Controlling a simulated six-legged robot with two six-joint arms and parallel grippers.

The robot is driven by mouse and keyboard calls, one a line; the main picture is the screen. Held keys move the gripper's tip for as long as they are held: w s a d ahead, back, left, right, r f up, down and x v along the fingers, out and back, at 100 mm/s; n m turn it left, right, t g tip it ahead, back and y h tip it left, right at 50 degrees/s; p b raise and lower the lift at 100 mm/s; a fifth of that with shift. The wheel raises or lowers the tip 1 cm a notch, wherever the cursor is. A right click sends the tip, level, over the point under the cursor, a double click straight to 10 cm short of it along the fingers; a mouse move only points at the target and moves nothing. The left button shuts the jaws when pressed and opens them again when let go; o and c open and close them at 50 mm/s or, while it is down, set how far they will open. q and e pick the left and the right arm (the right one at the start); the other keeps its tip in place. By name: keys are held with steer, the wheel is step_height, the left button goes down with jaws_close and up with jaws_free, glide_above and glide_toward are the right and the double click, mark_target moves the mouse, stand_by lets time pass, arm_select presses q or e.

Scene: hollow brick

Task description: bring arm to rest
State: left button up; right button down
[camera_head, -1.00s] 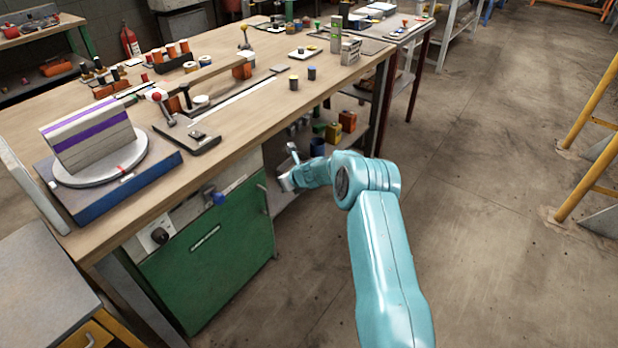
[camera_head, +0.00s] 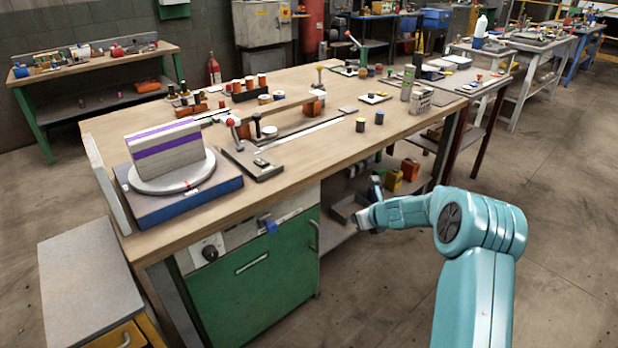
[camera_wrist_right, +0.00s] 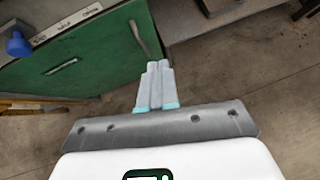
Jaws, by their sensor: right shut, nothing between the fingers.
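My right arm (camera_head: 480,250) is teal and comes in from the lower right of the head view. Its right gripper (camera_head: 362,222) is in front of the bench's open lower shelf, below the tabletop and right of the green cabinet door (camera_head: 265,275). In the right wrist view the two grey fingers (camera_wrist_right: 157,85) are together with nothing between them, in front of the floor and beside the green door. The hollow brick, grey-white with a purple stripe (camera_head: 165,150), stands on a round turntable (camera_head: 175,180) at the bench's left. My left gripper is not in view.
The wooden bench (camera_head: 300,165) carries small fixtures, cylinders and a red-knobbed lever (camera_head: 233,122). A grey-topped cabinet (camera_head: 90,265) stands at the lower left. Orange and yellow items (camera_head: 402,177) sit on the lower shelf. The floor (camera_head: 560,200) to the right is open.

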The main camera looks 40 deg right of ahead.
steer(key=s+a+f+m+g+y+p, duration=0.1)
steer(key=a+f+m+y+p, duration=0.25)
steer(key=a+m, duration=0.75)
steer(key=s+a+f+m+g+y+p, duration=0.1)
steer(key=a+f+m+y+p, duration=0.25)
steer(key=a, duration=1.35)
steer(key=s+a+m+g+p, duration=0.2)
steer(key=s+a+m+g, duration=0.1)
steer(key=s+a+m, duration=0.5)
steer(key=s+a+f+m+g+h+p, duration=0.1)
steer(key=s+a+m+g+p, duration=0.1)
steer(key=s+a+m, duration=0.7)
steer(key=s+m+g, duration=0.1)
steer(key=s+m, duration=0.3)
steer(key=s, duration=0.2)
steer(key=shift+f+g+p, duration=0.2)
steer(key=shift+g+p, duration=0.15)
steer(key=shift+g, duration=0.05)
